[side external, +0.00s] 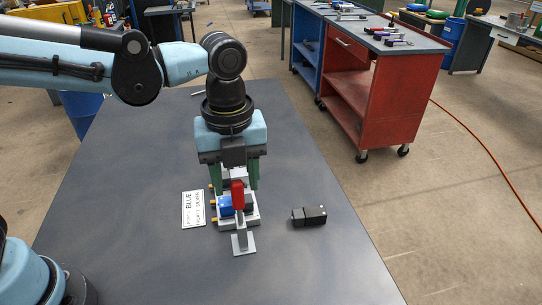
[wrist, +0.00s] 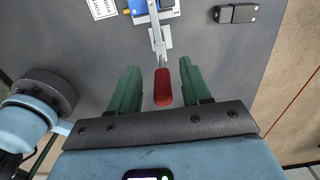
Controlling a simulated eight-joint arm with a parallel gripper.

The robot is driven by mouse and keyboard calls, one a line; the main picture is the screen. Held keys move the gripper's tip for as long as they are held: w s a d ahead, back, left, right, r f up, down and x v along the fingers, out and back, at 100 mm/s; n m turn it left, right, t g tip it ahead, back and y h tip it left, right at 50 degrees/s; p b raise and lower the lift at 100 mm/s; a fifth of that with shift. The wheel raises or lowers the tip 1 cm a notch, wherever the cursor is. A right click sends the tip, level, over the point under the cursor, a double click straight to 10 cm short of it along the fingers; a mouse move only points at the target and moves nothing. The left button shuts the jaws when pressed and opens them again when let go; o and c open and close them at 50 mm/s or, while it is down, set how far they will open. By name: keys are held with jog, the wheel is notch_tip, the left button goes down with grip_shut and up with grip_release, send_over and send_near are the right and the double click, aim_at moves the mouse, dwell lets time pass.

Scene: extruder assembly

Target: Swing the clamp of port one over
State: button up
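The clamp has a red handle (side external: 238,195) on a grey metal lever. In the wrist view the red handle (wrist: 163,87) lies between the green fingers, with a gap on each side. My gripper (side external: 253,190) is open and points down over the fixture; its fingers also show in the wrist view (wrist: 158,68). A light fixture (side external: 251,218) holds a blue block (side external: 224,206), partly hidden behind the handle. The blue block also shows at the top of the wrist view (wrist: 137,7). A flat grey plate (side external: 243,244) lies in front of the fixture.
A black block-shaped part (side external: 309,215) lies on the table to the right. The dark table (side external: 130,230) is otherwise mostly clear. A red cart (side external: 375,85) stands beyond it.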

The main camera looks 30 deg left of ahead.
notch_tip(320, 180, up, 7)
dwell(0.8)
jog(key=shift+r, duration=0.1)
notch_tip(320, 180, up, 12)
jog(key=s+a+f+n+t, duration=0.1)
jog(key=a+f+n+t, duration=0.2)
jog(key=a+f+n, duration=0.5)
jog(key=s+a+f+n+t, duration=0.1)
jog(key=a+f+n+t, duration=0.3)
jog(key=a+f+n, duration=0.5)
notch_tip(320, 180, down, 3)
jog(key=n, duration=1)
jog(key=shift+s+a+r, duration=0.2)
jog(key=shift+a, duration=0.05)
